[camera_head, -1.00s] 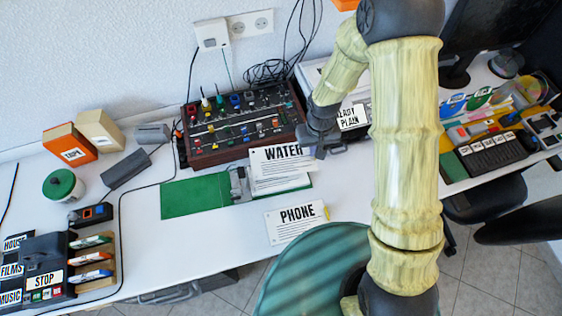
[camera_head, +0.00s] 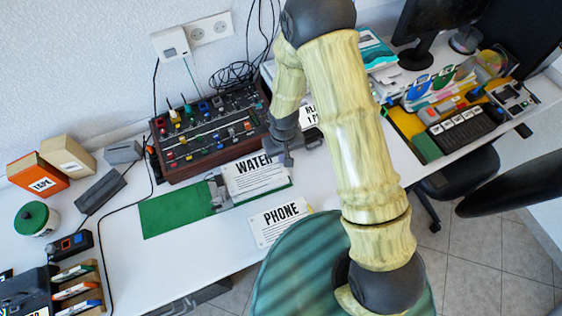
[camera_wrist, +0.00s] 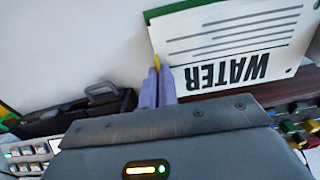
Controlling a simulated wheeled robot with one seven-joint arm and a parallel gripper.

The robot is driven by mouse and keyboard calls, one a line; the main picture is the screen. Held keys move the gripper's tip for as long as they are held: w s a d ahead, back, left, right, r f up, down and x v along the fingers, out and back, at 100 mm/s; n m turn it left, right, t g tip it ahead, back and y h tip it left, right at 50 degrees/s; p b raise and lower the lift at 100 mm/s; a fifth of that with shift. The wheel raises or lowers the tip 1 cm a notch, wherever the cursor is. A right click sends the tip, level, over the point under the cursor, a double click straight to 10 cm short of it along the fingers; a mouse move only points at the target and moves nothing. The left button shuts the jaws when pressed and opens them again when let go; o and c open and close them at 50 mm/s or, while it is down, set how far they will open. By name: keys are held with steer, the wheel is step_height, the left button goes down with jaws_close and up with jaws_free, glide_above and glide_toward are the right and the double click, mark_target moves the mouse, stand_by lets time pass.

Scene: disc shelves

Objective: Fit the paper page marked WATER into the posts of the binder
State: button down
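The white WATER page (camera_head: 256,177) lies over or just above the right half of the open green binder (camera_head: 170,212). Its left edge is at the grey post mechanism (camera_head: 217,190); I cannot tell whether the posts pass through its holes. My gripper (camera_head: 284,157) is at the page's right edge. In the wrist view the WATER page (camera_wrist: 235,45) appears upside down, with green binder cover showing along its edges. The lavender fingers of my gripper (camera_wrist: 158,84) are close together around a yellow tab (camera_wrist: 156,62) at the page's edge.
A PHONE page (camera_head: 280,222) lies in front of the binder. A knob-covered control box (camera_head: 208,135) stands behind it. The white table is clear left of the binder, up to a black cable. A teal round seat (camera_head: 300,275) is at the front.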

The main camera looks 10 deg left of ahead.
steer(key=shift+f, duration=0.15)
steer(key=shift+f, duration=2)
steer(key=shift+f, duration=0.15)
steer(key=c, duration=1.7)
jaws_free()
step_height(320, 180, up, 12)
steer(key=shift+r+b, duration=0.2)
steer(key=shift+b, duration=0.25)
